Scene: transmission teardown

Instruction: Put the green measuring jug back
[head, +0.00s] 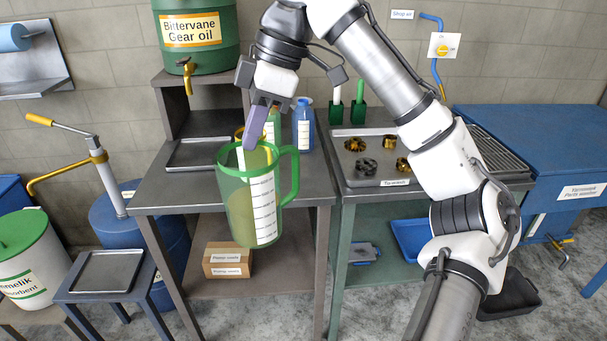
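The green measuring jug (240,205) hangs upright in the air in front of the left bench. It has a green rim, a see-through wall with a white scale strip and a green handle on its right. My gripper (252,140) reaches down to the jug's rim and appears shut on it; the fingertips are partly hidden. The wall looks olive-tinted, and I cannot tell if there is liquid inside. Behind it on the left bench (163,190) stand a blue jug (303,127) and a smaller green-tinted vessel (273,127), partly hidden.
A green gear oil drum (197,40) with a tap stands on a raised shelf above a grey drip tray (199,154). At right, a tray (345,177) holds gears, next to a blue parts washer (545,130). A cardboard box (227,259) sits on the lower shelf.

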